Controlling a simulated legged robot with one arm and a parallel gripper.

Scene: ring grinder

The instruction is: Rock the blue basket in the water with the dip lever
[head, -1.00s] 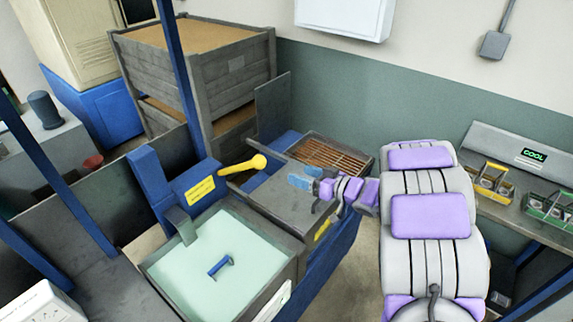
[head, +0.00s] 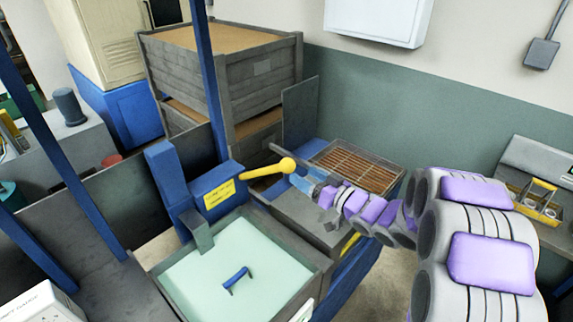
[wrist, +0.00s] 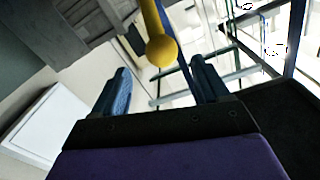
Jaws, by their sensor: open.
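The yellow dip lever (head: 266,171) sticks out to the right from a blue post with a yellow label, ending in a round knob. In the wrist view the knob (wrist: 161,51) hangs between and beyond my two blue fingers. My gripper (head: 309,181) is open, its fingertips close to the knob; I cannot tell whether they touch it. The water tank (head: 313,277) holds pale green water. A blue handle (head: 236,279), seemingly the basket's, shows at the water; the rest of the basket is hidden.
A grey lidded box (head: 297,212) lies under my gripper, with a brown slatted grate (head: 356,167) behind it. Blue frame posts (head: 207,80) and stacked grey crates (head: 228,85) stand behind. A yellow carrier (head: 538,200) sits at the right.

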